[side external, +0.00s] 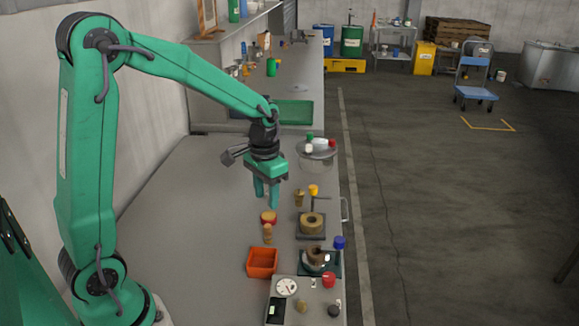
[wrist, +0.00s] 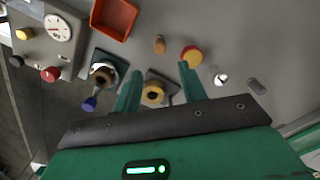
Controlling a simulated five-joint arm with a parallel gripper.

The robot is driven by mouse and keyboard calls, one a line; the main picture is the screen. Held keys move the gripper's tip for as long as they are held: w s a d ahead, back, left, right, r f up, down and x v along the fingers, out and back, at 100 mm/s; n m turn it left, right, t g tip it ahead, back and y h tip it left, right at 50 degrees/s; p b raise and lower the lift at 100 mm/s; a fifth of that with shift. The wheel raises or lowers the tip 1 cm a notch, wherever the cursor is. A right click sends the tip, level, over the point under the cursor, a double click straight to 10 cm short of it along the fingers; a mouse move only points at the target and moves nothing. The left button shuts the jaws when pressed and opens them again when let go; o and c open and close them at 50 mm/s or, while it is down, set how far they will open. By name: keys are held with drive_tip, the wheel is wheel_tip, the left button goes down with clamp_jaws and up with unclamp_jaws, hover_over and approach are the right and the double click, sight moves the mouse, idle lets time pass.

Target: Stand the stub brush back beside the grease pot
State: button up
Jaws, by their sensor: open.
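A short brown wooden piece (side external: 267,234), which looks like the stub brush, appears to stand upright on the grey bench. It also shows in the wrist view (wrist: 159,44); I cannot make out bristles. Right beside it is a round red pot with a yellow top (side external: 268,218), which looks like the grease pot. It also shows in the wrist view (wrist: 191,55), near one fingertip. My gripper (side external: 267,200) points down above the bench, open and empty, on the far side of the pot. Its fingers (wrist: 159,73) also show in the wrist view.
An orange bin (side external: 262,262) and a gauge panel (side external: 287,288) stand nearer the camera. Two fixtures with brass-coloured rings (side external: 312,222) (side external: 315,257) and a small brass piece (side external: 299,198) stand to the right. A round metal tank (side external: 316,155) is beyond. The bench's left side is clear.

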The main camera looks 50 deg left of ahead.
drive_tip(key=shift+r, duration=0.1)
drive_tip(key=s+d+r+t, duration=0.2)
drive_tip(key=s+r, duration=0.4)
drive_tip(key=s, duration=0.2)
drive_tip(key=s+d+r+t, duration=0.3)
drive_tip(key=s+r, duration=0.2)
drive_tip(key=s, duration=0.3)
drive_tip(key=shift+r+t, duration=0.3)
drive_tip(key=shift+r, duration=0.05)
